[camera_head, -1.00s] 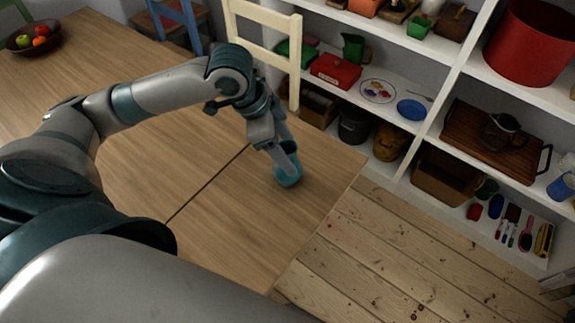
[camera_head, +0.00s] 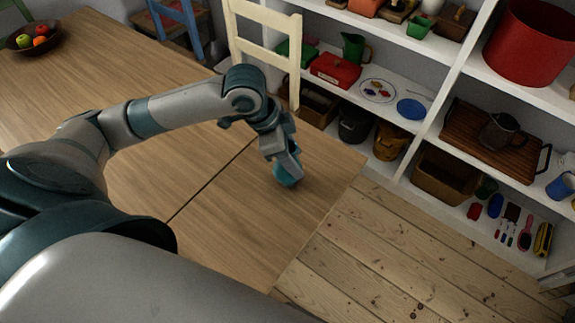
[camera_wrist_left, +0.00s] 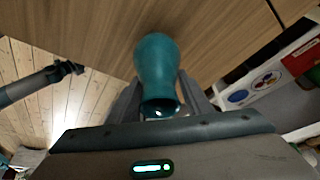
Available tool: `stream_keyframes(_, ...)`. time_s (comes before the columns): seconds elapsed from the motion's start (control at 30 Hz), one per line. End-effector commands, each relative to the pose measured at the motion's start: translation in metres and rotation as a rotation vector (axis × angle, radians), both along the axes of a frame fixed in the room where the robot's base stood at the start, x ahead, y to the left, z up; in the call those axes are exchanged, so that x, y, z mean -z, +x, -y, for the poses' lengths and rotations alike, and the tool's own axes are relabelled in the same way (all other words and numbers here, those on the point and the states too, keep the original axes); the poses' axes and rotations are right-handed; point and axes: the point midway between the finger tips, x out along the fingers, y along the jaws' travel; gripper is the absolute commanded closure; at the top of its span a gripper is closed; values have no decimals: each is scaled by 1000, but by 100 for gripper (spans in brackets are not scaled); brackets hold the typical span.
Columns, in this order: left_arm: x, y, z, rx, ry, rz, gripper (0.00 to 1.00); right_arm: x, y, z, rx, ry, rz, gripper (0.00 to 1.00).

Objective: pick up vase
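The teal vase (camera_head: 286,176) stands on the wooden table (camera_head: 235,225) near its right corner. In the head view my left gripper (camera_head: 283,165) is right above and around it and hides its upper part. In the left wrist view the vase (camera_wrist_left: 157,65) lies between the two fingers of my left gripper (camera_wrist_left: 158,88), its open rim toward the camera. The fingers are apart, one on each side, with a narrow gap showing beside the rim. What seems to be my right gripper (camera_wrist_left: 68,69) shows small and dark at the left, its fingers unclear.
A cream chair (camera_head: 264,45) and a blue chair (camera_head: 178,22) stand behind the table. A fruit bowl (camera_head: 35,40) is at the far left. A white shelf unit (camera_head: 455,75) with many objects stands at the right. The tabletop around the vase is clear.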

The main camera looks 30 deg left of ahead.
Motion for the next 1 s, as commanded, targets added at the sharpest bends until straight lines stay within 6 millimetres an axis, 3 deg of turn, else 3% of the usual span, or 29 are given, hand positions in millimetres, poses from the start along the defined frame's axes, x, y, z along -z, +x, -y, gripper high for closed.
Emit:
stream_keyframes(0.03, 0, 0, 0, 0, 1, 1, 68, 0, 0, 0, 0, 0, 1, 69)
stream_keyframes(0.17, 0, 0, 0, 0, 1, -1, 96, 0, 0, 0, -1, 1, 1, 69)
stream_keyframes(0.67, -3, 0, -1, 0, 2, -2, 95, 0, 0, -1, -2, 1, 1, 69)
stream_keyframes(0.87, -21, 1, -1, -1, 2, 2, 95, -1, 2, -3, -1, 3, 7, 69)
stream_keyframes(1.0, -43, 2, 0, -1, 1, 5, 95, -3, 7, -5, -1, 9, 21, 69)
